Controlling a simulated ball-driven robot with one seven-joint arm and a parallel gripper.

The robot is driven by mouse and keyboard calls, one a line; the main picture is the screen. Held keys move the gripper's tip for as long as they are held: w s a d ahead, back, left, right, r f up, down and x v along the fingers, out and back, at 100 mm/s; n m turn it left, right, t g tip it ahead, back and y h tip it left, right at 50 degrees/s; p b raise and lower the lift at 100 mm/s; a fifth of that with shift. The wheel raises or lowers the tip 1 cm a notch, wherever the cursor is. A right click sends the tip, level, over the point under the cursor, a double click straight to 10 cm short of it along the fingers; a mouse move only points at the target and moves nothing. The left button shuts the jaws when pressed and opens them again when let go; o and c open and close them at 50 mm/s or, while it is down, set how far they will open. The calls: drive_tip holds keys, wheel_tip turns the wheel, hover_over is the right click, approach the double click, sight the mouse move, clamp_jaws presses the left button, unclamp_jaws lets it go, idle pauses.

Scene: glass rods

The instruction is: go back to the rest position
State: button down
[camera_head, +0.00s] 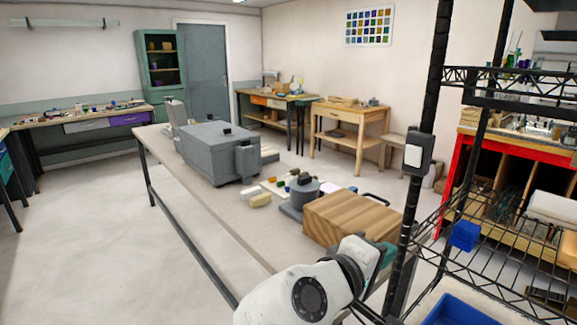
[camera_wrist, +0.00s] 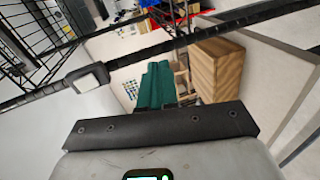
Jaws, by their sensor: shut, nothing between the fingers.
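My gripper (camera_head: 388,256) shows at the lower right of the head view, at the end of my white arm, beside the black rack post and partly hidden by it. In the wrist view my gripper's two green fingers (camera_wrist: 157,68) lie side by side, shut with nothing between them. The gripper is in the air, close to the near right end of the long table (camera_head: 215,210). The wooden block (camera_head: 350,218) lies on that table just beyond my arm. It also shows right of the fingers in the wrist view (camera_wrist: 218,68).
The black wire rack's post (camera_head: 411,170) with a switch box (camera_head: 417,153) stands close beside my gripper. A blue block (camera_head: 464,236) is at the rack, above a blue bin (camera_head: 462,310). A grey machine (camera_head: 215,150) stands on the table. The floor at left is clear.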

drive_tip(key=s+d+f+m+g+y, duration=0.15)
drive_tip(key=s+d+f, duration=0.25)
drive_tip(key=f, duration=0.4)
drive_tip(key=s+d+f+m+g+y, duration=0.1)
drive_tip(key=s+d+f+y, duration=0.15)
drive_tip(key=s+f, duration=0.4)
drive_tip(key=s+d+f+m+g+y, duration=0.1)
drive_tip(key=s+d+f+g+y, duration=0.3)
drive_tip(key=f, duration=0.6)
drive_tip(key=s+f+m+g+y, duration=0.1)
drive_tip(key=s+f+y, duration=0.1)
drive_tip(key=s+f, duration=0.3)
drive_tip(key=s+a+f+m+y, duration=0.1)
drive_tip(key=s+f, duration=0.4)
drive_tip(key=s, duration=0.8)
drive_tip(key=shift+s+a+f+m+g+y, duration=0.2)
drive_tip(key=shift+a+f+m+g+y, duration=0.25)
drive_tip(key=shift+m, duration=0.3)
drive_tip(key=shift+d+r, duration=0.15)
